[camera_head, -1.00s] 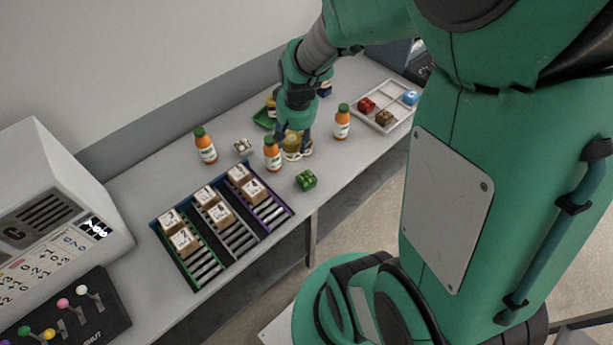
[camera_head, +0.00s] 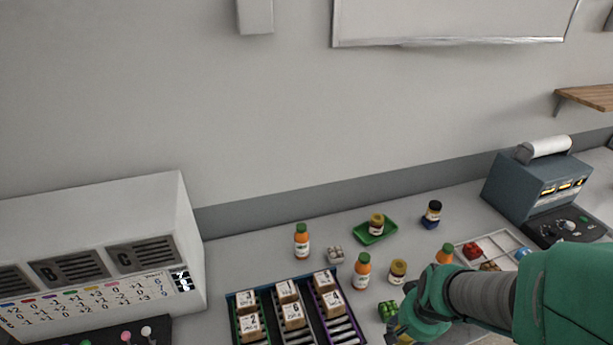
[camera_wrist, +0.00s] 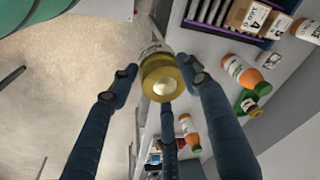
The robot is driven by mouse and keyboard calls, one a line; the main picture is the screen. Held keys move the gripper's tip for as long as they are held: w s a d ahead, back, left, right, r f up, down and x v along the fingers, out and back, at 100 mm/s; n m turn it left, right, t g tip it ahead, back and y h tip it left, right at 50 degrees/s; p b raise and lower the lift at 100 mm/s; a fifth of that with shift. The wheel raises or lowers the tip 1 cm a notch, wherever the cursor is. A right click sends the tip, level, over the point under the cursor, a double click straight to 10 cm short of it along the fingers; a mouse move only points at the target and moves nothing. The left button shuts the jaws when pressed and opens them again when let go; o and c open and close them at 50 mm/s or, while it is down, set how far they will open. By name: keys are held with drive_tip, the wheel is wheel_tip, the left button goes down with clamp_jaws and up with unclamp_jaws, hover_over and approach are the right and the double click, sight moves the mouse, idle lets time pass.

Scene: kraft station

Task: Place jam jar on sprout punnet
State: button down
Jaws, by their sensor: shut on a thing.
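My gripper (camera_wrist: 161,72) is shut on a jam jar with a gold lid (camera_wrist: 160,82), seen lid-first between the fingers in the wrist view. In the head view my gripper (camera_head: 402,328) is at the bottom edge, partly cut off, and the held jar is mostly hidden. The sprout punnet (camera_head: 388,310), small and green, is on the counter, close to the left of my gripper in the picture. I cannot tell the height gap between them.
Another gold-lidded jar (camera_head: 398,270) stands behind my gripper, near orange bottles (camera_head: 362,271). A green tray (camera_head: 363,239) holds a jar. A pale punnet (camera_head: 335,255), a box rack (camera_head: 238,297) and a white divided tray (camera_head: 507,235) are around.

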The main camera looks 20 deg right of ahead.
drive_tip(key=shift+s+x, duration=0.1)
drive_tip(key=shift+x, duration=0.75)
drive_tip(key=shift+s+x, duration=0.15)
drive_tip(key=shift+x, duration=0.75)
drive_tip(key=shift+w, duration=0.1)
drive_tip(key=w+d, duration=0.3)
drive_tip(key=w, duration=0.4)
drive_tip(key=w+d+f, duration=0.1)
drive_tip(key=w+d, duration=0.3)
drive_tip(key=w, duration=0.3)
drive_tip(key=shift+f, duration=0.3)
drive_tip(key=shift+d, duration=0.15)
drive_tip(key=shift+s+b+x, duration=0.15)
drive_tip(key=shift+b+x, duration=0.1)
drive_tip(key=shift+x, duration=0.6)
drive_tip(key=shift+s+b+x, duration=0.2)
drive_tip(key=shift+x, duration=0.7)
drive_tip(key=shift+w+f, duration=0.1)
drive_tip(key=c, duration=0.9)
unclamp_jaws()
